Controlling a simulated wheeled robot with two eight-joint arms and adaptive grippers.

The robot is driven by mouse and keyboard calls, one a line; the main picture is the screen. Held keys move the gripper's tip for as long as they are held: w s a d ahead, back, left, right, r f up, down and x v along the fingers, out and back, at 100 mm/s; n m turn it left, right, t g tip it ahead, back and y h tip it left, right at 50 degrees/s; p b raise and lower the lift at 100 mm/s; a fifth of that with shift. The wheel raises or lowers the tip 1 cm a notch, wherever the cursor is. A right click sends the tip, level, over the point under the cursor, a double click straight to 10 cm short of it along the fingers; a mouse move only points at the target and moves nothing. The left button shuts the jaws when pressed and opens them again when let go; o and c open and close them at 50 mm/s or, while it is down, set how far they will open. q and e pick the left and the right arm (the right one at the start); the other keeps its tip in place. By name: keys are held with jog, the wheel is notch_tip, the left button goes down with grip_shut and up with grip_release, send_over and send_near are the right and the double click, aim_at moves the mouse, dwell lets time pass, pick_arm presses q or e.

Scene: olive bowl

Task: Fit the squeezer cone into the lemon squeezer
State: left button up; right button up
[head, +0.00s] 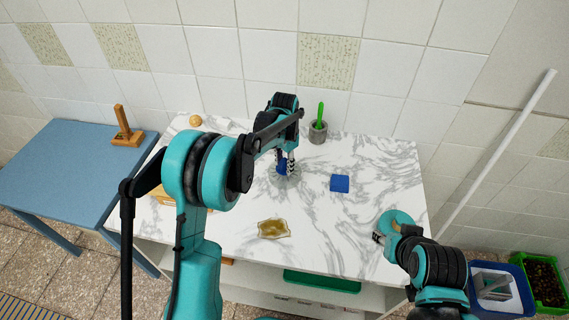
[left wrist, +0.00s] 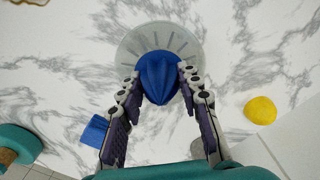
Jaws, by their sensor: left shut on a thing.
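My left gripper (head: 287,162) is shut on the blue ridged squeezer cone (left wrist: 158,78). The cone also shows dark blue between the fingers in the head view (head: 282,168). In the left wrist view, the pale translucent round lemon squeezer (left wrist: 128,48), with slots in it, lies behind the cone on the marble top. The cone overlaps the squeezer's lower middle in that view and hides part of it. I cannot tell whether they touch. My right gripper (head: 379,238) is at the right front of the table, away from both; its jaws are too small to judge.
On the marble table (head: 230,195) a blue block (head: 340,183) lies right of the left gripper. A grey pot (head: 318,134) with a green handle and a yellow ball (head: 195,121) stand at the back. A gold-brown dish (head: 273,229) lies in front.

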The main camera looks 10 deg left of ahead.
aim_at(284, 158)
pick_arm(q)
jog(key=shift+f+b, duration=0.3)
jog(key=shift+f, duration=0.2)
jog(key=o, duration=1.1)
jog(key=shift+r, duration=0.1)
notch_tip(284, 158, up, 12)
jog(key=shift+s, duration=0.1)
jog(key=s+a+r+n+t, duration=0.2)
jog(key=s+r, duration=0.2)
jog(key=s, duration=0.3)
jog(key=s+a+f+n+t+b, duration=0.1)
jog(key=s+f+n+t, duration=0.1)
jog(key=s, duration=0.8)
jog(key=s+a+f+n+t+b, duration=0.1)
jog(key=s+a+f+n+t, duration=0.1)
jog(key=s, duration=0.8)
notch_tip(284, 158, down, 2)
jog(key=shift+f+n+t, duration=0.15)
jog(key=shift+n+t, duration=0.45)
jog(key=shift+n, duration=0.2)
